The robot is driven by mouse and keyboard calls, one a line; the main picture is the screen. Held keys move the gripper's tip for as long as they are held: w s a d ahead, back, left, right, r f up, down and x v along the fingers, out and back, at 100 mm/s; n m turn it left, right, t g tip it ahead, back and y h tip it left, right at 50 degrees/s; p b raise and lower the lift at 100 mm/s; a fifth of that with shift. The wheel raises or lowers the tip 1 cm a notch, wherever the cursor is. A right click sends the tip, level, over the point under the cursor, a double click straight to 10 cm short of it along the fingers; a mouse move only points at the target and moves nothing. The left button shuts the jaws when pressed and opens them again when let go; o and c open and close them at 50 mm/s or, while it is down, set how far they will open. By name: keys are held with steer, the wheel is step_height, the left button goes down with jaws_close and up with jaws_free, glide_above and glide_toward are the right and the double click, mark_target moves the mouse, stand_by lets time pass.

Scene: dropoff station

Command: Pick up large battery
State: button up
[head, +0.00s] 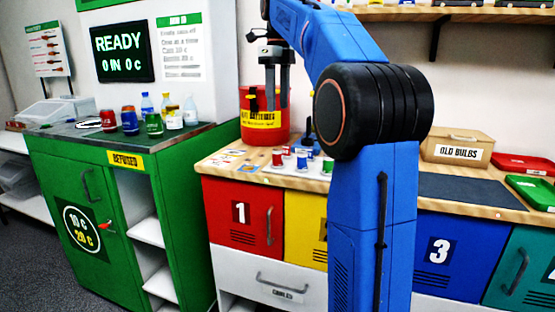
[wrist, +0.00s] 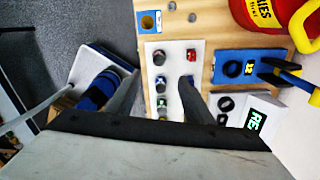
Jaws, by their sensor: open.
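Several small batteries stand on a white mat (wrist: 175,68) on the wooden counter. In the head view they show as small red, blue and green upright cylinders, such as a red battery (head: 327,167) and a green battery (head: 277,159). In the wrist view I see their tops, including a red one (wrist: 191,55) and a greenish one (wrist: 160,58). I cannot tell which is the large battery. My gripper (head: 271,106) points down above the counter, in front of the red bucket. Its fingers (wrist: 156,85) are spread and empty, and the right finger hides part of the mat.
A red bucket (head: 264,131) with a yellow label stands behind the batteries. A green cabinet (head: 190,165) with bottles and cans stands left. A cardboard box (head: 457,137) stands right.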

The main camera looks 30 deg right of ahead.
mark_target(278, 149)
step_height(278, 149, down, 16)
steer(key=shift+s+a+r, duration=0.1)
stand_by(0.6)
jaws_close()
